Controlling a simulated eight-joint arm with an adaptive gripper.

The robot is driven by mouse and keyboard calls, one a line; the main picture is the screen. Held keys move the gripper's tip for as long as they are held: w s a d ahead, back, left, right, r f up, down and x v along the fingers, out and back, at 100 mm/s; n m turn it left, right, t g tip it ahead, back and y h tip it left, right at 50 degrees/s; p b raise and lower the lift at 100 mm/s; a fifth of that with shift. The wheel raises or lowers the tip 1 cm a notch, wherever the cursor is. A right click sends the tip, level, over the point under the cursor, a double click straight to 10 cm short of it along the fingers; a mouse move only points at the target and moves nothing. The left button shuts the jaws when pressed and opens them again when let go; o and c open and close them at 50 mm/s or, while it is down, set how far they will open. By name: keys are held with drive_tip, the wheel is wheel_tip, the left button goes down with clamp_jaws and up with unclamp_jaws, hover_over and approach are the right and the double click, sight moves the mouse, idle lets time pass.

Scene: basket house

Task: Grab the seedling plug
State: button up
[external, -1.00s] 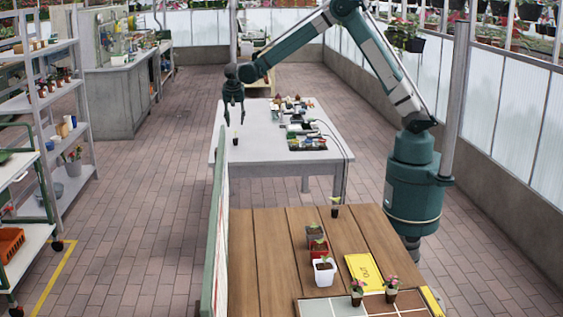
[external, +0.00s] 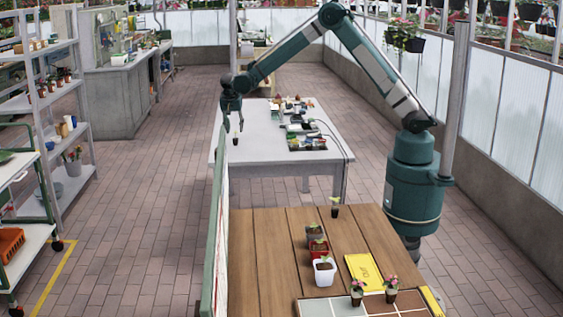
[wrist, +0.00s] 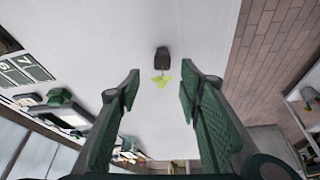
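The seedling plug is a small dark block of soil (wrist: 162,55) with light green leaves (wrist: 162,80), standing on the white table. In the wrist view it is just beyond the gap between my fingertips. In the external view the plug (external: 235,141) is a tiny dark spot near the table's left edge, just below my fingers. My gripper (wrist: 158,78) is open, with a finger on each side of the gap and nothing between them. It also shows in the external view (external: 234,128), pointing down above the table. Whether the fingers touch the leaves cannot be told.
Trays and small items (external: 305,140) stand on the right part of the white table (external: 260,165). A green-framed panel (external: 216,225) rises at the left edge of the wooden bench (external: 270,260). That bench holds potted plants, another small seedling (external: 335,208) and a yellow packet (external: 363,268).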

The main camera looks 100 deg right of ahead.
sight(236, 141)
drive_tip(key=shift+x, duration=0.8)
drive_tip(key=shift+b+x, duration=0.5)
drive_tip(key=shift+x, duration=2.1)
drive_tip(key=shift+w+a, duration=0.15)
drive_tip(key=shift+w, duration=0.05)
drive_tip(key=shift+c, duration=0.3)
drive_tip(key=c, duration=0.8)
